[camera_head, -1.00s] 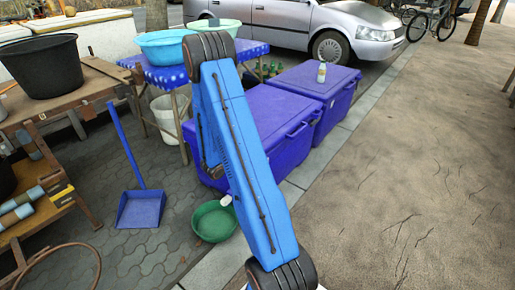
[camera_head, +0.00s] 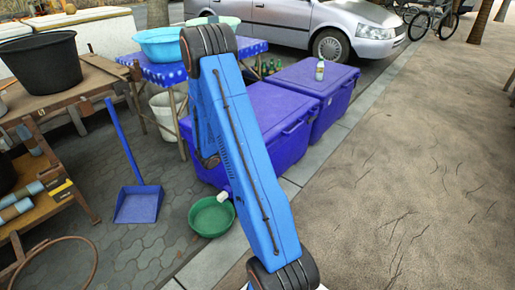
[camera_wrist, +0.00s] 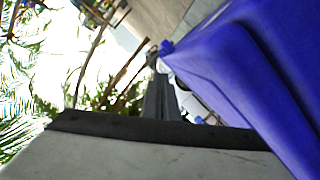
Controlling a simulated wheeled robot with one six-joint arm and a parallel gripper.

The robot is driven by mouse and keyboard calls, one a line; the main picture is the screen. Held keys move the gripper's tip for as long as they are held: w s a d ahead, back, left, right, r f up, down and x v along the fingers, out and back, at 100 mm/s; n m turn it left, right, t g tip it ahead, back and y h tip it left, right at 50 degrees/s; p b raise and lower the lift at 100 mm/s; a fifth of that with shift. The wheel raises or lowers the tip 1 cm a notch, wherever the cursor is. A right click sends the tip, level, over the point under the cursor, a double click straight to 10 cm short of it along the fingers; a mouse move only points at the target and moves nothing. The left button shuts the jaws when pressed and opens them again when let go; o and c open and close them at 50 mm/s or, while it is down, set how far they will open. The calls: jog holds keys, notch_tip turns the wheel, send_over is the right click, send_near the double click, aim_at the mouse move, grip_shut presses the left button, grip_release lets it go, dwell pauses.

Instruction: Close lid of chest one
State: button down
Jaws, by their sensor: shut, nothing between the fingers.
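Two blue-purple chests stand in a row in the head view, a near one (camera_head: 268,108) and a far one (camera_head: 325,83). Both look closed from above, with flat lids; I cannot tell which is chest one. My blue arm covers the left part of the near chest. My gripper (camera_wrist: 162,92) shows in the wrist view as a dark, narrow shape, shut and empty. A large blue chest surface (camera_wrist: 240,70) fills the right of that view, close beside the gripper. The head view hides my gripper behind the arm, and I cannot tell whether it touches the chest.
A green basin (camera_head: 211,218) and a blue dustpan (camera_head: 138,204) lie on the paving. A table with a blue cloth (camera_head: 165,74) and basins stands left of the chests. Open pavement (camera_head: 420,180) lies to the right.

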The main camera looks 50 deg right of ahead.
jog(key=a+r, duration=0.3)
jog(key=a, duration=0.6)
jog(key=shift+s+a, duration=0.2)
jog(key=shift+a, duration=0.15)
jog(key=shift+r, duration=0.1)
jog(key=s+a+r+n+g+y, duration=0.1)
jog(key=s+a+r+y, duration=0.2)
jog(key=s+a+r, duration=0.4)
jog(key=s+a+r+n+g+y, duration=0.1)
jog(key=s+a+r+y, duration=0.2)
jog(key=s+r, duration=0.35)
jog(key=s+a+r+n+t+y, duration=0.3)
jog(key=s+a, duration=0.4)
jog(key=a, duration=0.4)
jog(key=s+a+r+n+t+y, duration=0.3)
jog(key=s+a+n+t+y, duration=0.2)
jog(key=a, duration=0.5)
jog(key=shift+s+a+n+y, duration=0.4)
jog(key=shift+s+n+y, duration=0.3)
jog(key=shift+s+y, duration=0.4)
jog(key=shift+s+d, duration=0.1)
